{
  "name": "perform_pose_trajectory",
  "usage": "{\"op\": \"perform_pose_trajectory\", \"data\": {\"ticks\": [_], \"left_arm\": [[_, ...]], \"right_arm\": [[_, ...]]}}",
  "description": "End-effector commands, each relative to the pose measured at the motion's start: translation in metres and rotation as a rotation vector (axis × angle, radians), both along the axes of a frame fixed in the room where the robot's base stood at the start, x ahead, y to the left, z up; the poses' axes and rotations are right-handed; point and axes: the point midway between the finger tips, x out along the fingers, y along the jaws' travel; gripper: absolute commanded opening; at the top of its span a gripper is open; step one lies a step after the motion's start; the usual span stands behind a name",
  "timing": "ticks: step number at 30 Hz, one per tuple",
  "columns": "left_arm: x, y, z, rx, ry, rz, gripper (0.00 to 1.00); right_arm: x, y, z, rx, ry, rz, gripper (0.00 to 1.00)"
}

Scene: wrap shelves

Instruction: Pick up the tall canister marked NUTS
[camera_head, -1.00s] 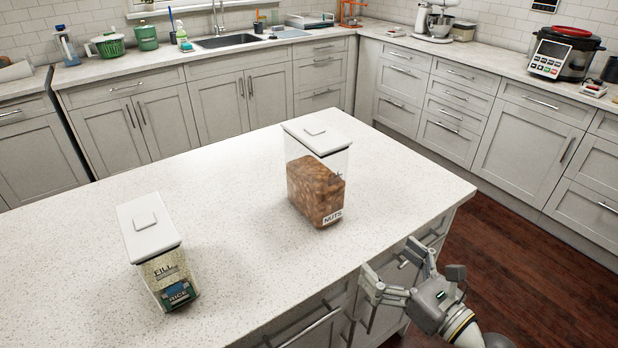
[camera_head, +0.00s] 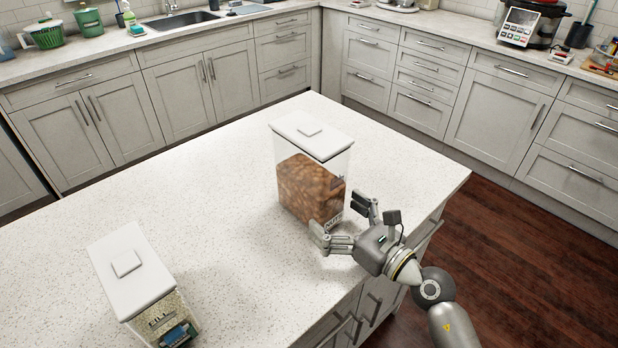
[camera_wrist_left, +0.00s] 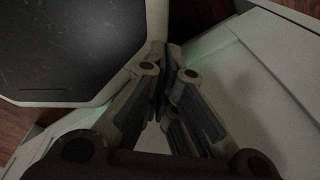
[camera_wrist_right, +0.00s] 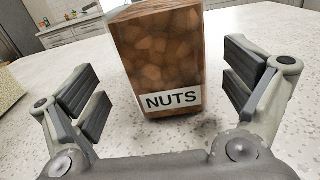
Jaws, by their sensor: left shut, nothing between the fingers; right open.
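The tall clear canister of brown nuts (camera_head: 308,185) stands upright on the island counter, with a white lid (camera_head: 312,135) and a NUTS label low on its near side. The label (camera_wrist_right: 171,100) reads clearly in the right wrist view. My right gripper (camera_head: 342,220) is open just in front of the canister. In the right wrist view its fingers (camera_wrist_right: 162,95) are spread to either side of the canister, which stands a little beyond them, apart from both. My left gripper (camera_wrist_left: 165,95) is shut and empty; it shows only in the left wrist view.
The counter between the two canisters is clear. Cabinets and back counters line the walls, and dark wooden floor (camera_head: 490,240) lies to the right.

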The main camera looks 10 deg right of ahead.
Motion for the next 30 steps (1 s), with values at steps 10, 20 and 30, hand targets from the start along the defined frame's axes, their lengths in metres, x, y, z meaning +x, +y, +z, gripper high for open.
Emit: {"op": "perform_pose_trajectory", "data": {"ticks": [10, 20, 30], "left_arm": [[0.006, -0.003, 0.011, -0.003, -0.006, -0.002, 0.0], [0.013, 0.0, 0.014, -0.001, -0.018, -0.003, 0.0], [0.011, 0.002, 0.014, 0.002, -0.015, -0.003, 0.0]], "right_arm": [[0.031, 0.015, 0.006, 0.003, -0.001, 0.001, 0.96], [0.054, 0.03, 0.003, -0.001, 0.0, 0.001, 0.96], [0.054, 0.029, 0.003, -0.001, 0.0, 0.001, 0.73]]}}
